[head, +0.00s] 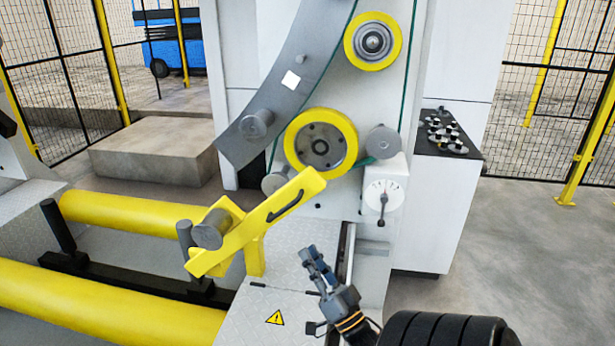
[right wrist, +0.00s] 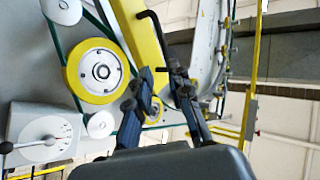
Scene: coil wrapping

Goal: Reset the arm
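The arm is a yellow bar (head: 262,222) with a black bent handle (head: 287,204) on its face and a grey roller at its lower left end. It slants up to the right above the metal plate. My right gripper (head: 314,257) is below and right of the bar, apart from it in the head view. In the right wrist view the yellow bar (right wrist: 140,40) and its black handle (right wrist: 153,27) show beyond the fingertips (right wrist: 161,72), which stand apart with nothing visibly held. My left gripper is not in view.
The machine carries yellow-rimmed wheels (head: 346,142) and a white gauge box (head: 379,218) with a lever, close above my right gripper. Yellow rollers (head: 130,213) lie at the left. A control panel (head: 447,135) stands behind. Grey floor (head: 520,250) at the right is clear.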

